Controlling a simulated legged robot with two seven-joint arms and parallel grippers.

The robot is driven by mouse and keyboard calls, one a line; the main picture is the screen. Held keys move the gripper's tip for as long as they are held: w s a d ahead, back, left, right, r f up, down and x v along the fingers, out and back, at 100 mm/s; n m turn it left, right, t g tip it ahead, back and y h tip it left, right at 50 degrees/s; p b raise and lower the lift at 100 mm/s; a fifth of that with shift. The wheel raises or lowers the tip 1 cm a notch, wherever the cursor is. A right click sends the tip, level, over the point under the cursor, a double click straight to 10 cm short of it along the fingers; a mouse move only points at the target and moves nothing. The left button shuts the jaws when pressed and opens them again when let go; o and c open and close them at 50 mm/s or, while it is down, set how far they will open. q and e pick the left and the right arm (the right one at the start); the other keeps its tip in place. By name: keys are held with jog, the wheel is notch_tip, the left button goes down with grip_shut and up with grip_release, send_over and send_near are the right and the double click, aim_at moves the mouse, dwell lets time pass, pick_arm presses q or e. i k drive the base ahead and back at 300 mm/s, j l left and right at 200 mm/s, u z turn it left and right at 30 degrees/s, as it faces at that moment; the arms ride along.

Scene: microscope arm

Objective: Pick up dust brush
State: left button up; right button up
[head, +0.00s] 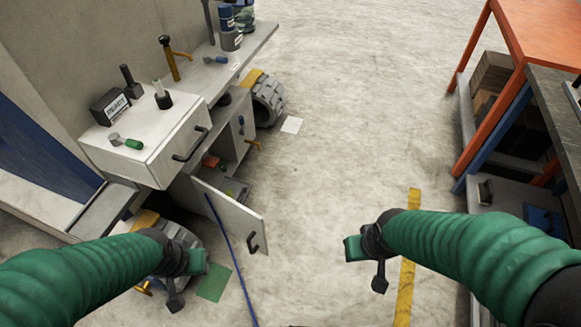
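I cannot tell for sure which object is the dust brush. A small tool with a grey end and green handle (126,142) lies on the white drawer unit. My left gripper (184,280) hangs over the floor, in front of and below the drawer unit, apart from both tools. My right gripper (367,262) is over open floor at centre right, far from them. Nothing shows in either gripper, and the finger gaps are not clear.
The white drawer (178,152) sticks out, and a cabinet door (230,217) stands open below it. A black labelled box (110,107) and several upright items stand on the counter. An orange table (548,35) and grey workbench (560,115) are at right. Middle floor is clear.

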aim_at(485, 190)
jog(key=z, duration=1.8)
